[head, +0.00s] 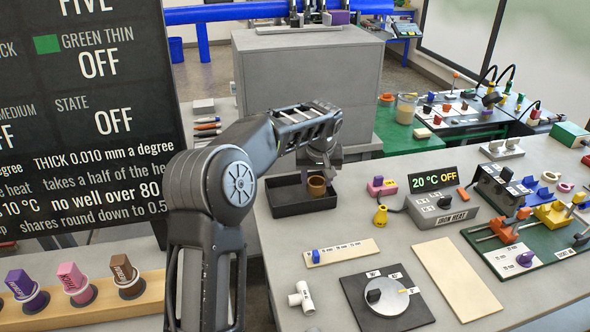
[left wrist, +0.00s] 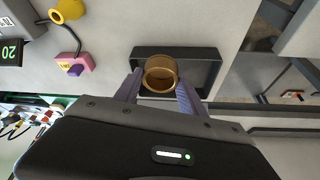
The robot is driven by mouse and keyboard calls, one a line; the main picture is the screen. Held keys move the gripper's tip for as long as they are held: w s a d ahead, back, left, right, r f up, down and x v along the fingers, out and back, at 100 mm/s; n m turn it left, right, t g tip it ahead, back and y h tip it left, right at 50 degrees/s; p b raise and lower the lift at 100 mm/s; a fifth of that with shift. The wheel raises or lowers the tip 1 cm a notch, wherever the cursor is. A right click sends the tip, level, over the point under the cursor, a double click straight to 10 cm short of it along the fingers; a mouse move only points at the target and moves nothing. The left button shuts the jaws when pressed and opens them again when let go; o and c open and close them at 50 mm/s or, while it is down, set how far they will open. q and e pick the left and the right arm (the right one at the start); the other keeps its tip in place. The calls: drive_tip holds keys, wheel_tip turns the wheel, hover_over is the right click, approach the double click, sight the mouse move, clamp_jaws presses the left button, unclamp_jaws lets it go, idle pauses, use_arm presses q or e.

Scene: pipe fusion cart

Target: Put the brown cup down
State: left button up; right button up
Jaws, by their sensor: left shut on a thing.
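The brown cup (head: 317,186) is in my left gripper (head: 318,172), at the black tray (head: 290,208) on the grey table. In the left wrist view the cup (left wrist: 160,73) sits between the two fingers of my left gripper (left wrist: 158,90), which are shut on its sides. The cup's round opening faces the wrist camera, and the black tray (left wrist: 205,55) lies behind it. I cannot tell whether the cup's bottom touches the tray floor. My right gripper is not in view.
Right of the tray are a pink block (head: 382,187), a yellow knob-like piece (head: 381,215) and the iron heat box (head: 440,211). A dial board (head: 385,300) and a white pipe tee (head: 302,297) are nearer. A large grey block (head: 305,80) stands behind.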

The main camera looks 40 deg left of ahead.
use_arm(q)
drive_tip(key=s+d+f+m+h, duration=0.1)
drive_tip(key=s+d+m, duration=0.2)
drive_tip(key=d, duration=0.8)
drive_tip(key=s+d+f+m+t+h, duration=0.1)
drive_tip(key=s+d+m, duration=0.3)
drive_tip(key=s+d, duration=0.3)
drive_tip(key=d, duration=0.4)
drive_tip(key=shift+d+h, duration=0.3)
drive_tip(key=shift+d, duration=0.1)
